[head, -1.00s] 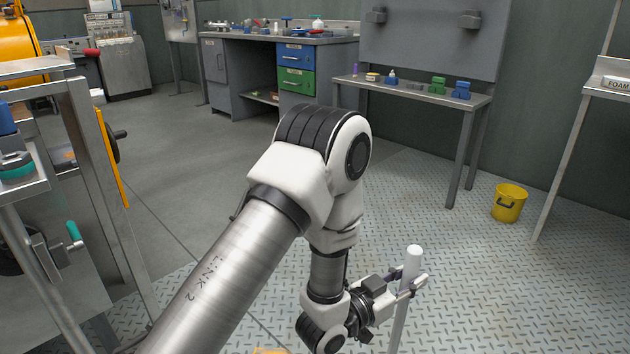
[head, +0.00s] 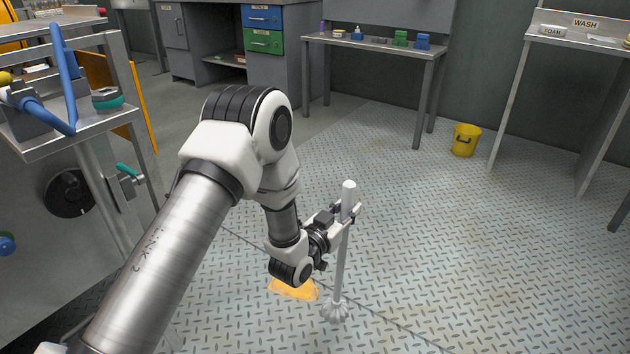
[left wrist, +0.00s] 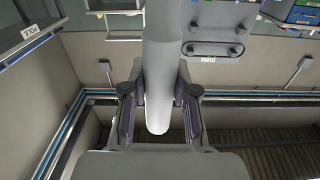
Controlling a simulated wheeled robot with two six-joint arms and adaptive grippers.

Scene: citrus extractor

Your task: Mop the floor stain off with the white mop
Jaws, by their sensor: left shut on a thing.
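The white mop (head: 341,262) stands nearly upright, with its stringy white head (head: 335,311) low at the metal plate floor. I cannot tell for sure whether the head touches the floor. My left gripper (head: 347,211) is shut on the mop's handle near its top. In the left wrist view the white handle (left wrist: 158,90) runs between the two fingers. The orange-yellow stain (head: 293,289) lies on the floor just left of the mop head, partly hidden behind my left wrist. My right gripper is not in view.
A yellow bucket (head: 466,140) stands on the floor at the back right. A metal cart (head: 75,140) stands close on the left. A bench (head: 375,47) and a wash table (head: 580,36) line the back. Floor right of the mop is clear.

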